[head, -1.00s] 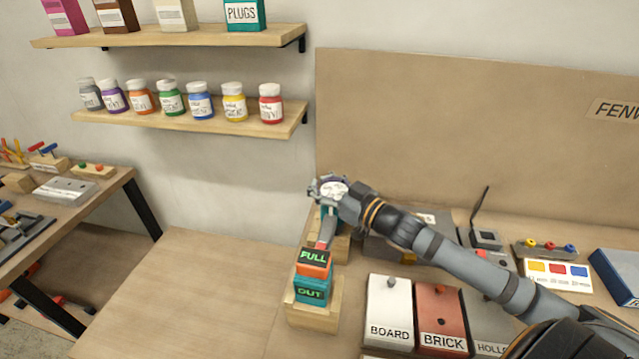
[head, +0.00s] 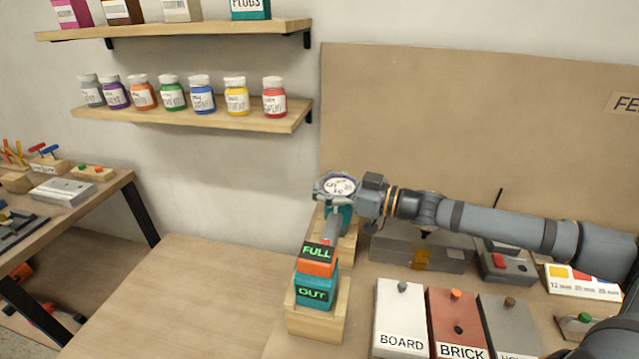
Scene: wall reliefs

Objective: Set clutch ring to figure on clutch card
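A teal drill (head: 331,240) stands in a wooden cradle (head: 318,325), with an orange block marked FULL (head: 317,258) and a teal block marked OUT (head: 315,292) at its near end. A white numbered dial, seemingly the clutch ring (head: 338,186), faces up at the drill's far end. My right gripper (head: 342,190) is at this dial, its dark parts around the rim. I cannot tell whether the fingers press on it, and the figures are too small to read surely. No card is legible as the clutch card. My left gripper is out of view.
White BOARD (head: 401,318), red BRICK (head: 458,325) and grey blocks stand at the front right. A card with colour patches and millimetre sizes (head: 583,287) and a grey box (head: 425,255) lie behind them. The bench left of the cradle is clear. Shelves of jars hang above.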

